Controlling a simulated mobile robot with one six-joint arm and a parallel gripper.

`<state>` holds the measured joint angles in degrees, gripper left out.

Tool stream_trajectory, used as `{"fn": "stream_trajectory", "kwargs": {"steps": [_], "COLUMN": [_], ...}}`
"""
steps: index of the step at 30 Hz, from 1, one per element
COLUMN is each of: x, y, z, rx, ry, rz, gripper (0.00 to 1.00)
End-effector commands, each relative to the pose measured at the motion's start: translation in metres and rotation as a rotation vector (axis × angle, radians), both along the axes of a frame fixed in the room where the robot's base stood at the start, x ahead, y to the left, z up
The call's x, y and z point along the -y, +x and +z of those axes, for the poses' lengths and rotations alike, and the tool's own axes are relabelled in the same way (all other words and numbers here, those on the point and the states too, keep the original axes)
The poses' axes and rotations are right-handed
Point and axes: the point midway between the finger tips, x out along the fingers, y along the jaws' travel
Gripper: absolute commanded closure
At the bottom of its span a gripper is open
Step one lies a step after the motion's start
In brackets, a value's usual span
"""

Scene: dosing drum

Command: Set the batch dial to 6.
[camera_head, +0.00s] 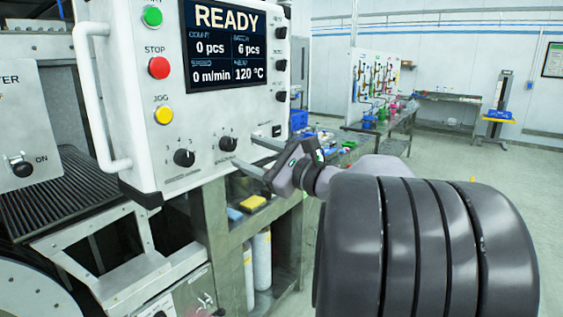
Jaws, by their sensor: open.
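The control panel (205,110) has two black dials on its lower part. The left dial (184,158) has a scale of small numbers around it. The right dial (228,143) sits a little higher. Their labels are too small to read, so I cannot tell which is the batch dial. The screen (228,45) reads READY, count 0 pcs, batch 6 pcs, 0 m/min and 120 °C. My gripper (244,150) is open and empty. Its fingers point left towards the panel, just right of the right dial. I see no grip on either dial.
A green button (152,16), red stop button (159,68) and yellow jog button (163,115) line the panel's left side. A white handle (92,95) stands out at its left edge. A conveyor (75,200) lies left. A bench with parts stands behind my gripper.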

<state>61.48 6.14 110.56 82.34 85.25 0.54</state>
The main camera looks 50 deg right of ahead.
Motion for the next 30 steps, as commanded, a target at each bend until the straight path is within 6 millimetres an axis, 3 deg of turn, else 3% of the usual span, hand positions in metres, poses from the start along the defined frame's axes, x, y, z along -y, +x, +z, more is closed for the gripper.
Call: {"fn": "stream_trajectory", "kwargs": {"steps": [6,12,18,28,30], "x": [0.007,0.01,0.009,0.009,0.0], "y": [-0.073,-0.114,-0.123,-0.123,-0.116], "z": [-0.006,-0.011,-0.013,-0.013,-0.016], "rx": [0.001,-0.001,0.0,-0.001,-0.022], "ry": [0.003,0.001,0.001,0.001,-0.013], "rz": [-0.007,-0.003,0.0,0.001,0.022], "gripper": [0.45,0.45,0.45,0.45,0.45]}}
